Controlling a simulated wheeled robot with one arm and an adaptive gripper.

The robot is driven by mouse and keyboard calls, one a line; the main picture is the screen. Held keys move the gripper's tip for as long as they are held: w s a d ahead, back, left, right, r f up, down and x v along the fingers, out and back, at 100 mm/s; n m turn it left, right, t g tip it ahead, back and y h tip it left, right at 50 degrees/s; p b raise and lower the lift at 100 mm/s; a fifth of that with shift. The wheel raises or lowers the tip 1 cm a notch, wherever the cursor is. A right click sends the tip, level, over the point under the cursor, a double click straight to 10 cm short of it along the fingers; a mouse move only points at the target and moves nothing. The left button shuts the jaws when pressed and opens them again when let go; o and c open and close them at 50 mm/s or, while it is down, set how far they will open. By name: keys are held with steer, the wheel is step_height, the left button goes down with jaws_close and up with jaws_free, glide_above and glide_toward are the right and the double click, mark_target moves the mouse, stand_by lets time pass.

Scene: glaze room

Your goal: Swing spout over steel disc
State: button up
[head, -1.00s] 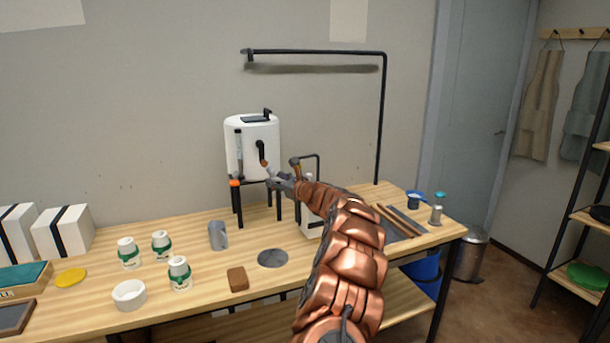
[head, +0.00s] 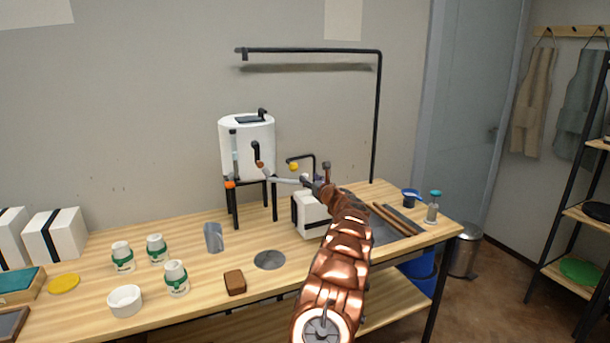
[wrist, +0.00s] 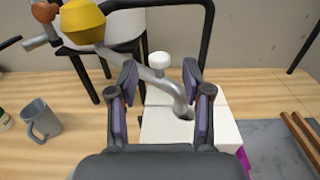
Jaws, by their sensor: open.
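The spout, a bent grey pipe (wrist: 160,84) with a white knob (wrist: 159,62), rises from a white box (wrist: 160,130) in the wrist view. In the head view the spout (head: 281,179) points left, toward the tank's front. My gripper (wrist: 160,76) is open; its fingers stand left and right of the knob and pipe, with gaps visible. The steel disc (head: 270,260) lies bare on the table, in front and left of the box. It is not visible in the wrist view.
A white tank (head: 246,140) on a black stand is behind left. A grey mug (head: 213,238), a brown block (head: 235,282) and several jars are left. Bare wood surrounds the disc.

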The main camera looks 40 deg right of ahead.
mark_target(307, 175)
steer(key=shift+p+x, duration=0.4)
steer(key=shift+x, duration=0.45)
steer(key=shift+p+x, duration=0.8)
steer(key=shift+x, duration=0.15)
steer(key=shift+w+d+p, duration=0.15)
steer(key=shift+w+p, duration=0.25)
steer(key=shift+w, duration=0.1)
jaws_close()
